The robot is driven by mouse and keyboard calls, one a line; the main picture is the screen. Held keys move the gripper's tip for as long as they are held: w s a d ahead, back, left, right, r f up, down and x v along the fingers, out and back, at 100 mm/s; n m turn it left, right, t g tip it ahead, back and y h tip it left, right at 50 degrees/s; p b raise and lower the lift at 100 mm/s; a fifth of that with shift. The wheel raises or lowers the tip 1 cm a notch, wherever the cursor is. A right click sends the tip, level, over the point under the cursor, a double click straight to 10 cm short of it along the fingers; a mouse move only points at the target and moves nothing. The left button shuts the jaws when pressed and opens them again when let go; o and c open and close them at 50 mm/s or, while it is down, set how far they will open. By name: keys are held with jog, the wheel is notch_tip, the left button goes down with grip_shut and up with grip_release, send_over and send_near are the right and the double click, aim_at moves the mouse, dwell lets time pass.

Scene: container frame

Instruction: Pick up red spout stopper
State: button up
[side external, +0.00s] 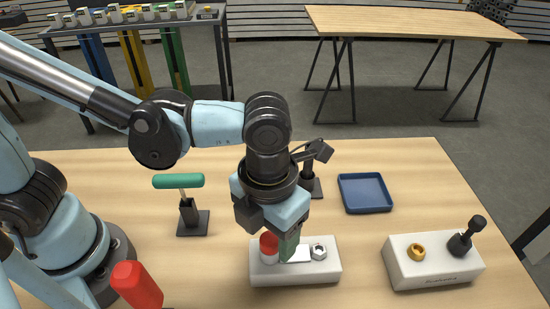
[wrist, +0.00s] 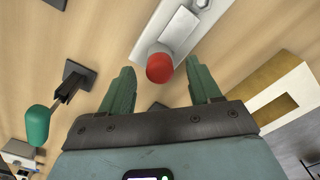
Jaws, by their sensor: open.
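The red spout stopper (side external: 268,243) is a red cap on a short white cylinder, upright at the left end of a low white block (side external: 295,275). In the wrist view the red stopper (wrist: 160,67) shows between the tips of my two green fingers, with a visible gap on either side. My gripper (side external: 289,243) is open and points down over the block, its visible finger just right of the stopper in the side view. In the wrist view my gripper (wrist: 161,68) holds nothing. I cannot tell the exact height of the fingertips against the stopper.
A green-handled tool on a black stand (side external: 189,215) stands left of the block. A red upright object (side external: 137,285) is at front left. A blue tray (side external: 365,193) lies behind right. A white block with a brass ring and black knob (side external: 432,263) is at right.

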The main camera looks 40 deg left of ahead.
aim_at(269, 238)
jog(key=shift+f, duration=0.2)
grip_shut()
dwell(0.3)
jog(key=shift+r, duration=0.1)
notch_tip(269, 238, up, 15)
dwell(1.4)
